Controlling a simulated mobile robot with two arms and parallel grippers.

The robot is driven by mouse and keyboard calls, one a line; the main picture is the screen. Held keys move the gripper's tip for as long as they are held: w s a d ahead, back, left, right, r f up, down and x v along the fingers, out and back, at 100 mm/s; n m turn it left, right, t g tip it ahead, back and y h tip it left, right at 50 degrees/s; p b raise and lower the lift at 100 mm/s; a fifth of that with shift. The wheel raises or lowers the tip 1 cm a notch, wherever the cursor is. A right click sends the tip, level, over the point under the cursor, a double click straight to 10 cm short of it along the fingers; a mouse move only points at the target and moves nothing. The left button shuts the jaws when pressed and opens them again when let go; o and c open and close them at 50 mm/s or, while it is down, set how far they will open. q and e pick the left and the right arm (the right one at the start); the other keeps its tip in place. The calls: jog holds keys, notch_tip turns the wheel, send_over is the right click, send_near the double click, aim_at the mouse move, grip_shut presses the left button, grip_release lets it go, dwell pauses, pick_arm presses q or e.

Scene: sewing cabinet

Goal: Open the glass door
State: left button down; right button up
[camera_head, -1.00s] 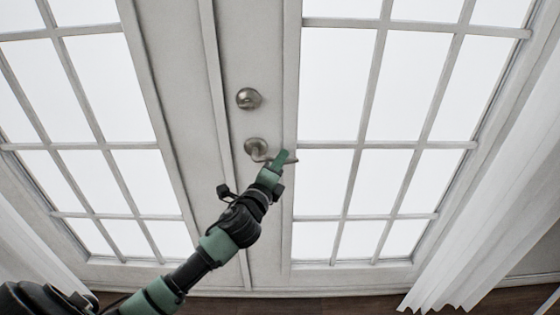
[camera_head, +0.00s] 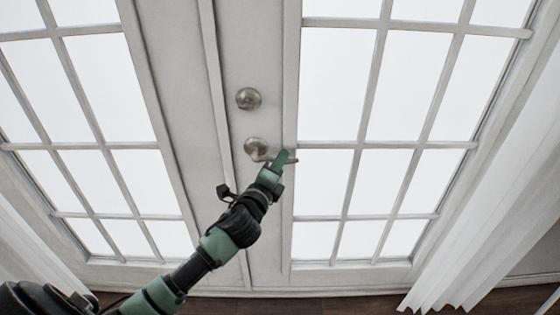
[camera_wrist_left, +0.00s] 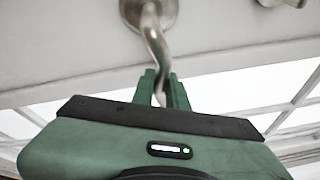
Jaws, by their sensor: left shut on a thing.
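The white glass door (camera_head: 262,215) has a right leaf with many panes and a metal lever handle (camera_head: 256,147). The handle also shows in the left wrist view (camera_wrist_left: 154,40), its lever running down between the fingers. My left gripper (camera_head: 281,158) is at the lever, coming from below left. In the left wrist view the green fingers (camera_wrist_left: 162,88) are shut on the lever, one on each side. The lever's end is partly hidden by the gripper. The door leaf looks shut, level with the left leaf. My right gripper is not in view.
A round metal deadbolt (camera_head: 248,98) sits above the handle. The left leaf (camera_head: 170,110) with its panes stands beside it. White curtains (camera_head: 500,190) hang at the right, and another (camera_head: 30,250) at the lower left. A dark wooden floor (camera_head: 330,305) shows below.

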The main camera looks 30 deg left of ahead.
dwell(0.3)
pick_arm(q)
jog(key=shift+m+p, duration=0.3)
jog(key=shift+p, duration=0.3)
jog(key=shift+s+a+f+m+g+y+p, duration=0.2)
jog(key=shift+f+m+g+p, duration=0.55)
jog(key=shift+p, duration=0.9)
jog(key=shift+s+a+f+m+g+y+p, duration=0.1)
jog(key=shift+a+f+m+g+p, duration=0.35)
jog(key=shift+m+p, duration=1)
jog(key=shift+s+a+f+m+g+y+p, duration=0.15)
jog(key=shift+f+m+p, duration=0.6)
jog(key=shift+p, duration=1.15)
jog(key=shift+w, duration=0.1)
